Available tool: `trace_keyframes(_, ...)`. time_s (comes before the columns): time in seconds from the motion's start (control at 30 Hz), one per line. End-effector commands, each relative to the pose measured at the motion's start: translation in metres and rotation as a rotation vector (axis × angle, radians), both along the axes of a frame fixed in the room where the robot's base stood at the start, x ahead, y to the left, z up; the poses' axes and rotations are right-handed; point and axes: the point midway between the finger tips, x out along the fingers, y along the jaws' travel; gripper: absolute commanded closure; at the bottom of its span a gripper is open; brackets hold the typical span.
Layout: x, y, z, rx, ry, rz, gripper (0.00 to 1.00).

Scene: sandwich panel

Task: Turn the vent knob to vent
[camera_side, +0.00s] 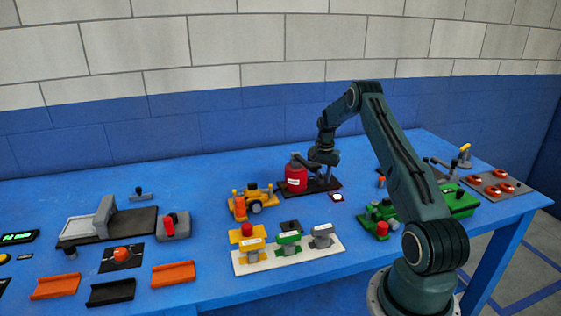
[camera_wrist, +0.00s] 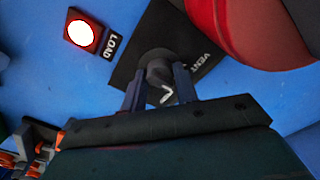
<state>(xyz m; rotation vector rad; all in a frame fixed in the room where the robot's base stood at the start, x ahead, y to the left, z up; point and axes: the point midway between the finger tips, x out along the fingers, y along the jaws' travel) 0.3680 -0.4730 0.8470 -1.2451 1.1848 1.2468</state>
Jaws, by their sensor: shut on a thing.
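The vent knob (camera_wrist: 158,72) is a dark grey round knob on a black plate (camera_wrist: 133,58) in the wrist view. A white angled mark shows on its near side. The word VENT is printed on the plate to the right of the knob; I cannot tell whether the knob points at it. My gripper (camera_wrist: 160,88) is shut on the knob, one finger on each side. In the side view my gripper (camera_side: 324,168) is low over the black plate (camera_side: 325,189), just right of a red canister (camera_side: 296,180).
The red canister (camera_wrist: 250,25) is close to the knob at the upper right of the wrist view. A lit button (camera_wrist: 82,32) labelled LOAD is to the left. In the side view, a yellow vehicle model (camera_side: 256,199) and a white board with coloured blocks (camera_side: 250,265) stand nearby.

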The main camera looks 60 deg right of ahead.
Motion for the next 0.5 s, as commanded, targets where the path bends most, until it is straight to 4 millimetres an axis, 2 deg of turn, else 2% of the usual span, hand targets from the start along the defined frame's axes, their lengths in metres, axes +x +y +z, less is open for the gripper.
trace_keyframes(0.5, -0.0001, -0.0015, 0.0007, -0.004, -0.002, 0.48, 0.93)
